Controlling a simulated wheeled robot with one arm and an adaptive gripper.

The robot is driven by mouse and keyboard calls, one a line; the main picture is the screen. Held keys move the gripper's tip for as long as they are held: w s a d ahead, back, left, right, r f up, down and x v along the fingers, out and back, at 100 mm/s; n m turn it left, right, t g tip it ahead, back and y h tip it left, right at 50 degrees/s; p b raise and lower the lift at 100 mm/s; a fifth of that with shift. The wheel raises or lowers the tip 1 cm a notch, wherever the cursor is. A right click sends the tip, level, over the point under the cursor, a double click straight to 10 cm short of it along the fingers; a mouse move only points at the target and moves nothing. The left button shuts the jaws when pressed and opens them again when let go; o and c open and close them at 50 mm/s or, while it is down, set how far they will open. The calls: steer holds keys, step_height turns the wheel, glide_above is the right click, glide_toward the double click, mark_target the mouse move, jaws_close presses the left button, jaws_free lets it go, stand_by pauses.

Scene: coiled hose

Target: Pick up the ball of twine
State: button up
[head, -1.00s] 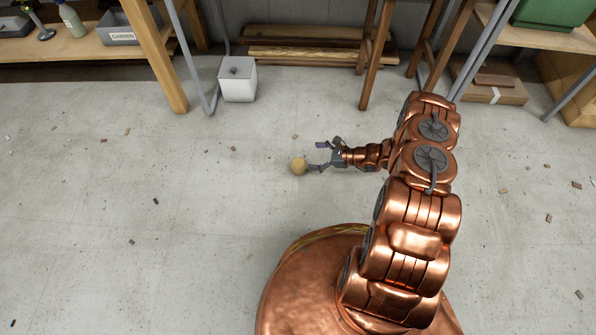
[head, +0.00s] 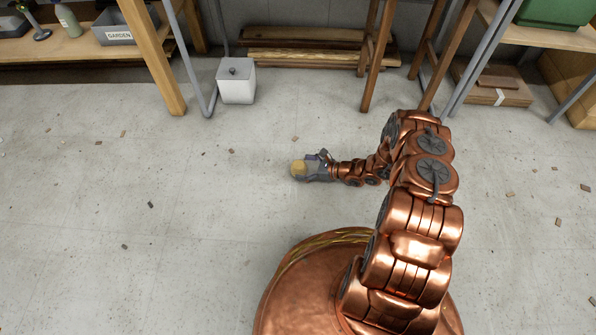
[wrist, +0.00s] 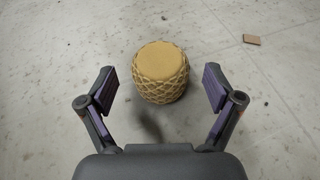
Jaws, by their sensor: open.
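The ball of twine (wrist: 160,72) is tan, with a flat top and a netted side. In the wrist view it stands on the concrete floor, ahead of my gripper (wrist: 159,88) and roughly centred between the two fingers. The fingers are spread, with a gap on each side of the twine. In the head view the ball of twine (head: 298,167) shows at the left end of my gripper (head: 309,168), whose fingers partly cover it. No contact shows in the wrist view.
A small wood chip (wrist: 251,39) lies beyond the twine to the right. A white lidded box (head: 237,86) stands by the pipe at the back. Wooden shelves (head: 70,46) and table legs (head: 377,60) line the wall. The floor left of my gripper is mostly clear, with scattered chips.

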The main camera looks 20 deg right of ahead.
steer(key=shift+w+a+f, duration=0.3)
steer(key=shift+w+a, duration=0.1)
steer(key=shift+a, duration=0.1)
steer(key=c, duration=1.2)
steer(key=shift+r, duration=0.15)
steer(key=shift+c, duration=0.2)
